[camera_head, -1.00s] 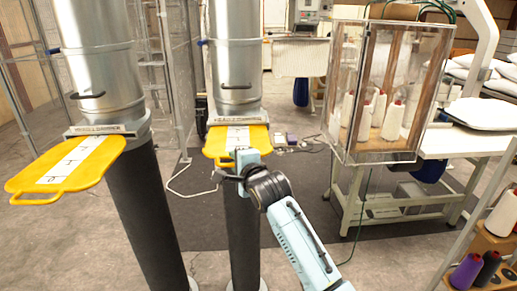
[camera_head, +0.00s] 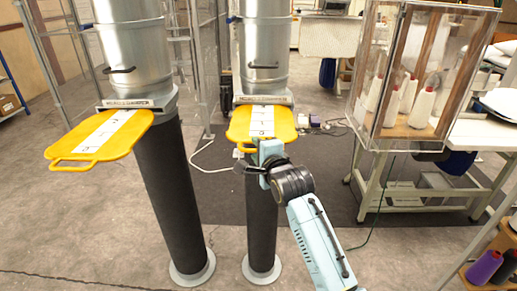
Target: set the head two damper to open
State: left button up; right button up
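Two metal duct columns on black pipes each carry a yellow damper plate with a white marked strip. The left damper plate (camera_head: 88,143) sticks far out toward the front left, with a loop handle at its outer end. The right damper plate (camera_head: 281,129) sticks out toward me from its collar (camera_head: 264,98). The labels on the collars are too small to read surely. My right gripper (camera_head: 250,168) is at the front end of the right plate and covers its handle. I cannot tell whether its fingers are closed around it. My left gripper is not in view.
The floor (camera_head: 95,240) at the left front is clear.

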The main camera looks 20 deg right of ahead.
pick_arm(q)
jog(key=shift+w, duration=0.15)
pick_arm(e)
jog(key=shift+d+r, duration=0.1)
jog(key=shift+s+r, duration=0.1)
jog(key=shift+s, duration=0.4)
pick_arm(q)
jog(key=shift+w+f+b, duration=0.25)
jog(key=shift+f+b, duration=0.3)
pick_arm(e)
jog(key=v, duration=1.2)
jog(key=shift+s, duration=0.1)
